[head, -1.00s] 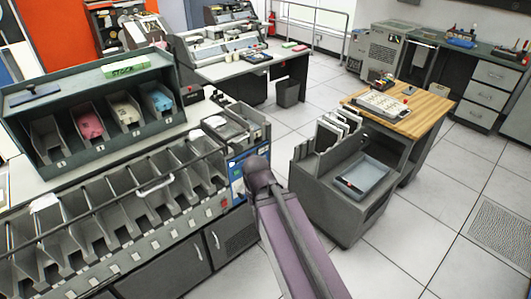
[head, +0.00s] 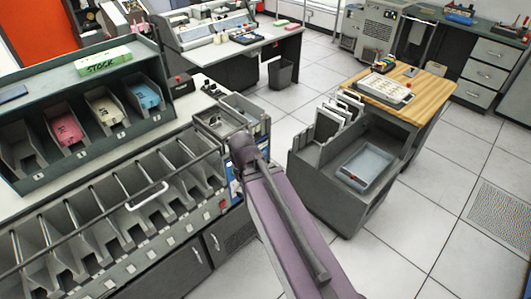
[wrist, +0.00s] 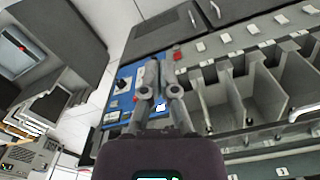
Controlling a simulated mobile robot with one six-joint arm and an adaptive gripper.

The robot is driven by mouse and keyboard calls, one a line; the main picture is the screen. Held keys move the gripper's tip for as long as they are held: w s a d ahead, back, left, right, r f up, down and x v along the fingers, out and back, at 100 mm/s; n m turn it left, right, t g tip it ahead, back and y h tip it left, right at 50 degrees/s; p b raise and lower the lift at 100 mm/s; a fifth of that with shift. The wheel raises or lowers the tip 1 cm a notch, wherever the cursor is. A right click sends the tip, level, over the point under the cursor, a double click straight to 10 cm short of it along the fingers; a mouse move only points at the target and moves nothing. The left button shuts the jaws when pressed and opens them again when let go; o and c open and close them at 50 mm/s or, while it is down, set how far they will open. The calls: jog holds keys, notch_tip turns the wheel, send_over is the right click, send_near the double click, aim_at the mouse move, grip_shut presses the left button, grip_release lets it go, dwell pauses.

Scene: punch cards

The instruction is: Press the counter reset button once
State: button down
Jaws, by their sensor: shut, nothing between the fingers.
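A blue control panel (wrist: 127,72) is on the end of the grey card sorter. It carries a black knob (wrist: 122,86) and small red and white parts. It also shows partly behind my arm in the head view (head: 233,188). A red button (wrist: 177,54) sits on the grey front beside the panel, and it shows in the head view (head: 222,204). No label tells me which control is the counter reset button. My gripper (wrist: 157,66) is shut and empty in front of the panel, covering part of it. Contact cannot be told. The head view hides its fingers behind my arm.
The sorter's row of pockets (head: 130,214) with a long rail lies left of my arm. A stock rack (head: 85,112) stands behind it. A grey cart (head: 330,200) with a tray stands to the right. Tiled floor is clear between cart and sorter.

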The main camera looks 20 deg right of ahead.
aim_at(263, 153)
jog(key=shift+a, duration=0.4)
jog(key=shift+f, duration=0.1)
jog(key=w+d+f+n+t+y+b, duration=0.35)
jog(key=w+d+f+n+b, duration=0.5)
jog(key=w+f+b, duration=0.65)
jog(key=w+d+f+n+t+y+b, duration=0.1)
jog(key=w+d+f+t+b, duration=0.1)
jog(key=d+b, duration=0.4)
jog(key=w+d+f+n+t+y+b, duration=0.1)
jog(key=w+d+f+n+t+b, duration=0.1)
jog(key=d+b, duration=0.4)
jog(key=w+d+f, duration=0.1)
jog(key=d+f, duration=0.1)
jog(key=d, duration=0.2)
jog(key=shift+w+f+b, duration=0.25)
jog(key=shift+w+b, duration=0.05)
jog(key=shift+w, duration=0.1)
jog(key=shift+w+y, duration=0.2)
jog(key=shift+y, duration=0.05)
jog(key=w+a, duration=0.3)
jog(key=w, duration=0.4)
jog(key=shift+w, duration=0.4)
